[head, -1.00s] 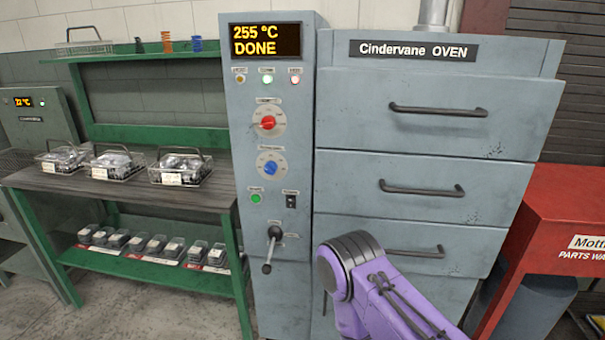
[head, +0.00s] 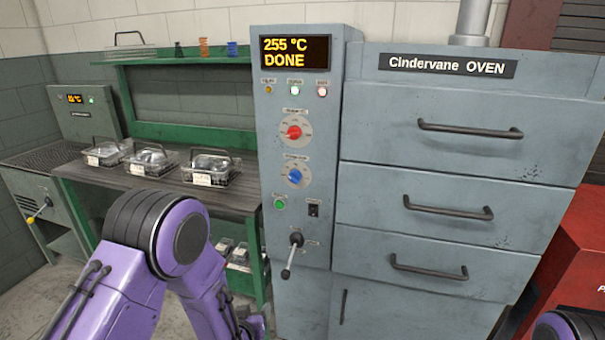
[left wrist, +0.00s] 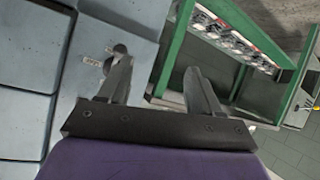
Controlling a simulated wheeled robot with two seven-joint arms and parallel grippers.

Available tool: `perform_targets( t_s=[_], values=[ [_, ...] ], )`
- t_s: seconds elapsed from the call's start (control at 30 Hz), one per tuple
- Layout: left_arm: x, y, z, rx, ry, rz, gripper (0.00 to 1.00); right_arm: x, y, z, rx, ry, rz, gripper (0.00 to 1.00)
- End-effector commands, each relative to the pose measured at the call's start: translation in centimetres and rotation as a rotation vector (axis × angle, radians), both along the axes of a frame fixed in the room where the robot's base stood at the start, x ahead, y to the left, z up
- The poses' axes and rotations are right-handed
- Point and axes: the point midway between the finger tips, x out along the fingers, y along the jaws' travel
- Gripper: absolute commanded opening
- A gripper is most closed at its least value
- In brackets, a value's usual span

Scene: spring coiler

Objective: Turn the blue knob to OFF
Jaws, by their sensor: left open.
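The blue knob (head: 294,176) sits on a white dial on the oven's grey control column, below a red knob (head: 293,132). Its dial marks are too small to read. My left gripper is low at the bottom of the head view (head: 250,328), below and left of the knob, mostly hidden by my purple arm. In the left wrist view my left gripper (left wrist: 158,88) shows two spread fingers with nothing between them, apart from the panel. The blue knob is not seen in that view. My right gripper is not in view.
A black lever (head: 292,254), a green button (head: 279,204) and a black switch (head: 314,210) sit below the knob. Oven drawers with handles (head: 470,130) stand to the right. A green bench (head: 180,135) with wire baskets (head: 210,170) stands left. The display (head: 293,51) reads 255 °C DONE.

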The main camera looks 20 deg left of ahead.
Motion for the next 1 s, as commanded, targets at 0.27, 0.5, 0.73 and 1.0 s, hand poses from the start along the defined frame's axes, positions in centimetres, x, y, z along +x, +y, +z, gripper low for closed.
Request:
perform_targets(
  t_s=[0.27,0.5,0.73,1.0],
  values=[
    [13.3,-4.0,23.9,0.124,-0.475,-0.149,0.64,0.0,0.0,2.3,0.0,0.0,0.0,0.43],
    [16.2,-4.4,26.8,0.143,-0.527,-0.163,0.64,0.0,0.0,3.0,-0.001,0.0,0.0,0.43],
    [21.4,-4.1,26.7,0.142,-0.524,-0.16,0.64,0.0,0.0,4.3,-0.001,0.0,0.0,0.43],
    [24.5,-4.1,26.6,0.141,-0.524,-0.163,0.64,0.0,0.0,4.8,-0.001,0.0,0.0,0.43]
  ],
)
